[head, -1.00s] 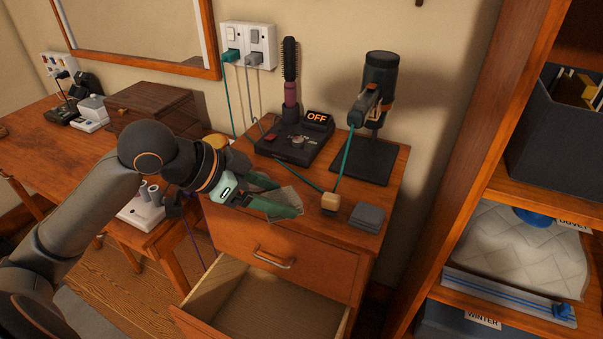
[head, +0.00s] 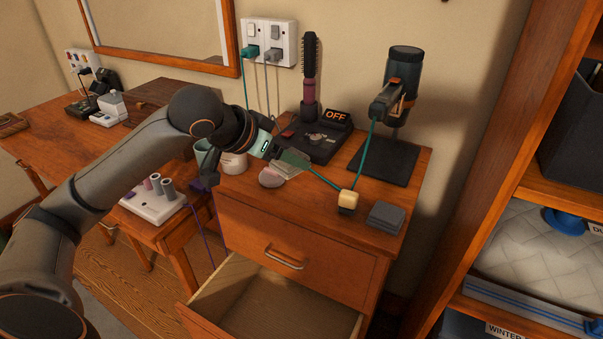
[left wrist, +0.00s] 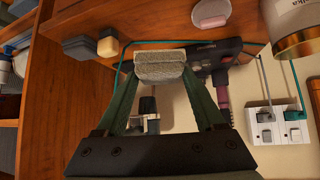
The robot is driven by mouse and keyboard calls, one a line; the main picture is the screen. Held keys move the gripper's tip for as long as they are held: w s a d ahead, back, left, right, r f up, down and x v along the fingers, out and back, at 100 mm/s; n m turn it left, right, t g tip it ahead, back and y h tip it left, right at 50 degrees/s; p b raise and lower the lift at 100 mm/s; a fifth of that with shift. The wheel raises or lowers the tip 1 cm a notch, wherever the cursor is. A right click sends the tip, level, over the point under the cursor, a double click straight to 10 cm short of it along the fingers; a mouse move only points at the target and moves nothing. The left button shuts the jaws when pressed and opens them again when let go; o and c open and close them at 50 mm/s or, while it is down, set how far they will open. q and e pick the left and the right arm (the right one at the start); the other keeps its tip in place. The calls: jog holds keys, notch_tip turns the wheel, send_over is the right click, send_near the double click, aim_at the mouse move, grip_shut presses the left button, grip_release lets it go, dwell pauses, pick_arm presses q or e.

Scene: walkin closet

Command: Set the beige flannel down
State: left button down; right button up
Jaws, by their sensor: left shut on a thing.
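My left gripper (head: 287,160) reaches over the top of the wooden chest (head: 320,229). It is shut on the beige flannel (head: 289,171), a small folded pale cloth. In the left wrist view the flannel (left wrist: 160,66) sits between the two green fingertips (left wrist: 160,78). In the head view the gripper partly hides it. My right gripper is not in view.
The black OFF unit (head: 318,139) and hair-dryer stand (head: 384,160) stand behind. A pale cup (head: 233,163) is at left. A teal cord crosses the top. The drawer (head: 270,298) below is open.

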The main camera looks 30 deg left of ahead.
pick_arm(q)
jog(key=x, duration=0.2)
jog(key=a+x, duration=0.1)
jog(key=x, duration=0.2)
jog(key=b+x, duration=0.1)
jog(key=x, duration=0.2)
jog(key=shift+a+f, duration=0.25)
jog(key=shift+a, duration=0.1)
notch_tip(320, 180, down, 4)
jog(key=shift+w+r+b, duration=0.15)
jog(key=shift+b, duration=0.25)
jog(key=shift+c, duration=1.1)
grip_release()
